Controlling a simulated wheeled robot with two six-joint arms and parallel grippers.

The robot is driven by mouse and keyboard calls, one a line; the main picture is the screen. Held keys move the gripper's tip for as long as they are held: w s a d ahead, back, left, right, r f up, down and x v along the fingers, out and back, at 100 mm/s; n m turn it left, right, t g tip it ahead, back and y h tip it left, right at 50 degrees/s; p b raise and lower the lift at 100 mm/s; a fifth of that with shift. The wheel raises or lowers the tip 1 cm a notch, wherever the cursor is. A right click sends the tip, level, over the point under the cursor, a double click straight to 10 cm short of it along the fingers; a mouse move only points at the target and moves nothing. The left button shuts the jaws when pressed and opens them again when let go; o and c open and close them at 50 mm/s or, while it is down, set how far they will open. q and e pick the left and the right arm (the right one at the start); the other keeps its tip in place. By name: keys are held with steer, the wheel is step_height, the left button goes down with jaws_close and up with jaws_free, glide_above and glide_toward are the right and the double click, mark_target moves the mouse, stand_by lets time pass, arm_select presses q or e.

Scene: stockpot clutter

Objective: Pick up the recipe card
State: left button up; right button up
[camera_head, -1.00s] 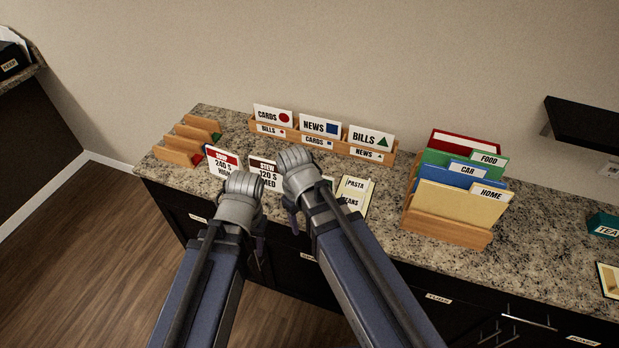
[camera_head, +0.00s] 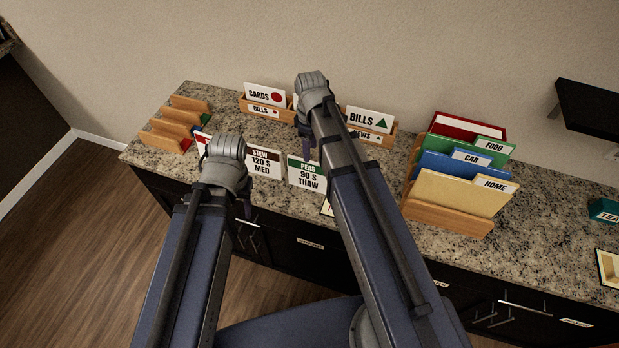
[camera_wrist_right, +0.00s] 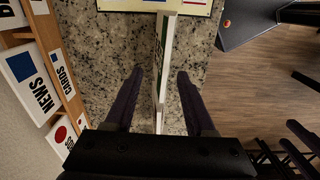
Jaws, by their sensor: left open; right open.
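Upright white cards stand along the counter's front: the stew card (camera_head: 265,161), the green-topped peas card (camera_head: 306,173) and a red-topped card (camera_head: 201,141) mostly hidden by my left arm. A cream card lies flat; only its corner (camera_head: 326,208) shows beside my right arm. I cannot tell which one is the recipe card. My right gripper (camera_head: 307,150) is open above the peas card. In the right wrist view, its fingers (camera_wrist_right: 159,75) stand either side of an upright card (camera_wrist_right: 164,60) seen edge-on, with gaps on both sides. My left gripper (camera_head: 244,207) is open and empty at the front edge.
Behind stands a wooden rack (camera_head: 252,104) with cards, news and bills signs. An empty slotted wooden holder (camera_head: 168,137) is at left, a folder sorter (camera_head: 446,219) at right. A teal tea box (camera_head: 604,211) sits far right. Bare granite (camera_head: 540,225) lies between.

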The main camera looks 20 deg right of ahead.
mark_target(310, 173)
steer(key=shift+f, duration=0.2)
steer(key=f+b, duration=0.5)
steer(key=shift+s+a+f, duration=0.15)
steer(key=shift+s+a, duration=0.05)
steer(key=shift+s, duration=0.15)
jaws_close()
stand_by(1.2)
